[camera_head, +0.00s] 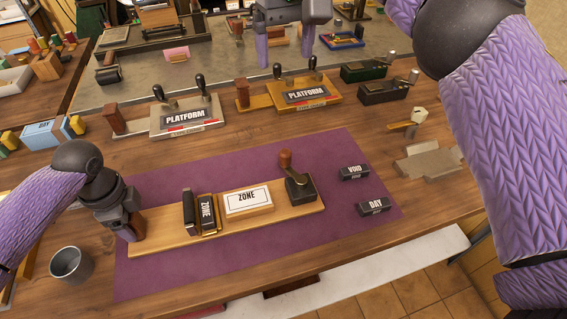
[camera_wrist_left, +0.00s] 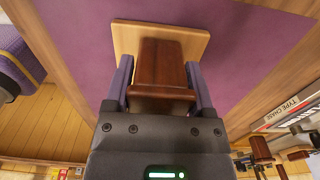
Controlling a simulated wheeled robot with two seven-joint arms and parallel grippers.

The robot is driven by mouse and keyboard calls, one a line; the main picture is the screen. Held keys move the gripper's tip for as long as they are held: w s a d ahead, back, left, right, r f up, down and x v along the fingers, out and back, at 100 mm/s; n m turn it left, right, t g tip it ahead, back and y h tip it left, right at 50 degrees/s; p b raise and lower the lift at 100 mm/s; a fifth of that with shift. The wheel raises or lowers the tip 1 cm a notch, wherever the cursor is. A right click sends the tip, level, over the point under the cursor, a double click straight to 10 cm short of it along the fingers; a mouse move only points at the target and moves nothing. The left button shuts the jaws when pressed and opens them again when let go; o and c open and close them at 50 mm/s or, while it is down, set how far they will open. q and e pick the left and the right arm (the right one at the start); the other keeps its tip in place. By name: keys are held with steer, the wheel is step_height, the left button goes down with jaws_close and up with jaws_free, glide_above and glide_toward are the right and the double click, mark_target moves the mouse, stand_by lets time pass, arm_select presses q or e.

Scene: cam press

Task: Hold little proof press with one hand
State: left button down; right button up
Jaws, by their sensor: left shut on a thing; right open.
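The little proof press is a long light-wood base (camera_head: 160,238) on the purple mat. It carries black type blocks reading ZONE (camera_head: 206,214), a white ZONE card (camera_head: 247,199) and a dark press part with a brown knob (camera_head: 297,185) at the right end. My left gripper (camera_head: 130,233) is at the base's left end. In the left wrist view its purple fingers are shut on a dark red-brown wooden grip (camera_wrist_left: 162,62) standing on the base; the head view hides this grip behind the gripper. My right gripper (camera_head: 285,60) is open and empty at the top, behind the two PLATFORM presses.
VOID (camera_head: 354,172) and DAY (camera_head: 374,206) blocks lie on the purple mat (camera_head: 190,274) right of the press. Two PLATFORM presses (camera_head: 186,117) (camera_head: 306,95) stand behind it. A metal cup (camera_head: 71,264) stands left of the mat. The mat's front is clear.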

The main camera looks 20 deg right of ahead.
arm_select(q)
jaws_free()
step_height(320, 180, up, 6)
steer(key=p, duration=0.6)
stand_by(0.4)
